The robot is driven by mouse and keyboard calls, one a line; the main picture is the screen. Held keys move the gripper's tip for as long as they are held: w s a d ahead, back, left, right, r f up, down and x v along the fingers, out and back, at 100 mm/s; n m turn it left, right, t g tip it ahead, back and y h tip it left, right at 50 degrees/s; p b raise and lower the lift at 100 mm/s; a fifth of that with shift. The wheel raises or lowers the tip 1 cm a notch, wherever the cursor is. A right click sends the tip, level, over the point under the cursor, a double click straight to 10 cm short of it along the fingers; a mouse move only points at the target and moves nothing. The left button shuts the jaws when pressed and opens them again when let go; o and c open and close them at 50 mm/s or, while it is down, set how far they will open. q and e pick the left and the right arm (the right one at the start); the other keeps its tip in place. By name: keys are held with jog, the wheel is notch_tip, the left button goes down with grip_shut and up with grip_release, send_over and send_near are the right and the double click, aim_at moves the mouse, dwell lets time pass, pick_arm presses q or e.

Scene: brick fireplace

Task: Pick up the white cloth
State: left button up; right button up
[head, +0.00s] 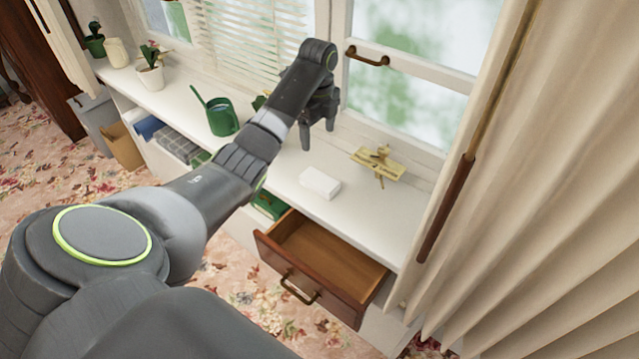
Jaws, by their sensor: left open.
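The white cloth (320,183) is a small folded block lying on the white window shelf (384,221). My left gripper (318,138) points down above the shelf, behind and slightly above the cloth in the head view. It is open and apart from the cloth, with nothing seen between its fingers. My left arm reaches in from the lower left and hides part of the shelf. My right gripper is not in view.
A wooden drawer (318,262) stands open and empty below the cloth. A brass-coloured ornament (380,163) stands to the cloth's right. A green watering can (222,118) and potted plant (150,79) stand to the left. A long curtain (560,190) hangs at the right.

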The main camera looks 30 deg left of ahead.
pick_arm(q)
jog(key=b, duration=0.5)
send_over(319, 180)
notch_tip(319, 180, down, 6)
notch_tip(319, 180, down, 5)
jog(key=shift+a+f+p, duration=0.15)
jog(key=shift+p, duration=0.25)
jog(key=shift+f+p, duration=0.45)
jog(key=shift+f, duration=2.6)
jog(key=shift+c, duration=0.2)
jog(key=c, duration=1)
jog(key=shift+r, duration=0.1)
